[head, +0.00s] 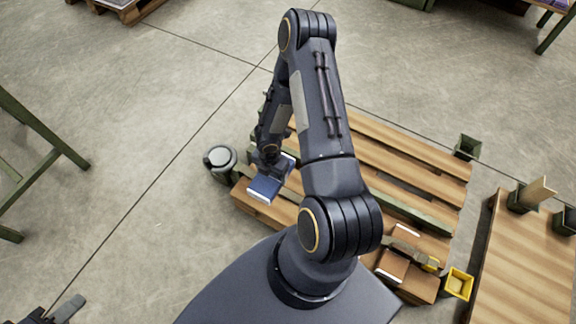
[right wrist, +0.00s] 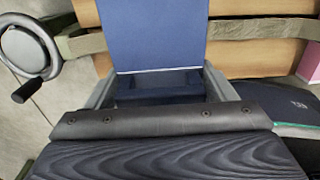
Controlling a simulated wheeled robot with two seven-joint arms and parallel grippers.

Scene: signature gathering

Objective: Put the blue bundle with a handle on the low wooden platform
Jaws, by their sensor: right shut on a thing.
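The blue bundle (head: 265,189) is at my right gripper (head: 270,168), over the left end of the low wooden platform (head: 395,160). In the right wrist view, my right gripper's grey fingers flank blue material (right wrist: 155,35), with platform slats (right wrist: 255,55) behind it. The gripper is shut on the bundle. A dark riveted strip crosses the lower part of that view; I cannot tell whether it is the handle. Whether the bundle touches the slats is also unclear.
A round grey-topped object with a crank (head: 220,158) stands close left of the platform. Brown boxes (head: 405,262) and a yellow bin (head: 458,283) are at the lower right. A wooden table (head: 525,265) stands right. The floor on the left is mostly clear.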

